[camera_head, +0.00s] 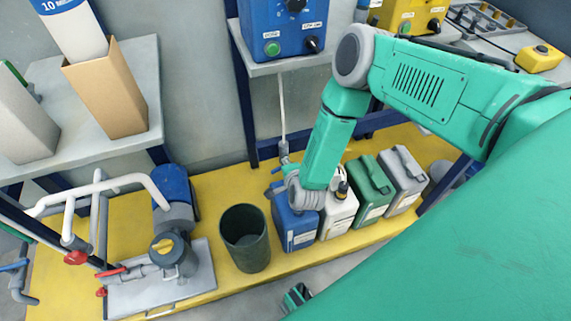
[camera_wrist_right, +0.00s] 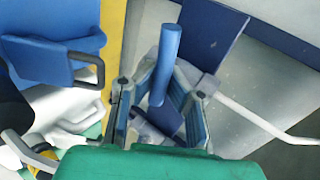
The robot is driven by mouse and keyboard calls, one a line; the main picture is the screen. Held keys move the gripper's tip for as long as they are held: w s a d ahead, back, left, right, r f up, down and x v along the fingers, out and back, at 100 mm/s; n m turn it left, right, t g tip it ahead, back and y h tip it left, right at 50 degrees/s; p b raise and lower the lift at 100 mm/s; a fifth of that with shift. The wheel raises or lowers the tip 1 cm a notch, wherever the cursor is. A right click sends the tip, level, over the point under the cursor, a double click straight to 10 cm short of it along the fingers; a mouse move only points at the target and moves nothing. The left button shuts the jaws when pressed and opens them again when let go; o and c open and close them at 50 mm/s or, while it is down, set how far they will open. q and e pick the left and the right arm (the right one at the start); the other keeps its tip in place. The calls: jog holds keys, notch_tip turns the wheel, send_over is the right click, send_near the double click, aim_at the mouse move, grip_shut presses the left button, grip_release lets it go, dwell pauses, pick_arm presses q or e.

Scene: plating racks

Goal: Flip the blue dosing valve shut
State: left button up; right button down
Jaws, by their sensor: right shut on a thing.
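The blue dosing valve handle (camera_wrist_right: 168,52) stands up between the fingers of my right gripper (camera_wrist_right: 162,92) in the right wrist view. The fingers are shut on its lower part; its upper end sticks out beyond them. In the head view my right gripper (camera_head: 278,187) is at the grey valve (camera_head: 284,152) below the blue dosing unit, above the blue canister. My own wrist hides much of the handle there. The white hose (camera_wrist_right: 255,118) leads away from the valve in the wrist view.
A blue canister (camera_head: 296,230), a white one (camera_head: 338,212), a green one (camera_head: 372,188) and a grey one (camera_head: 404,180) stand in a row on the yellow platform. A dark bin (camera_head: 246,255) stands left of them. The blue dosing unit (camera_head: 262,22) sits on the shelf above.

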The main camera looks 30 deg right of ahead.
jog(key=shift+s+f+m+y, duration=0.1)
jog(key=shift+s+m+y, duration=0.05)
jog(key=shift+m+y, duration=0.15)
dwell(0.4)
jog(key=c, duration=1.6)
grip_release()
jog(key=shift+d, duration=0.1)
jog(key=shift+o, duration=0.2)
jog(key=v, duration=1.2)
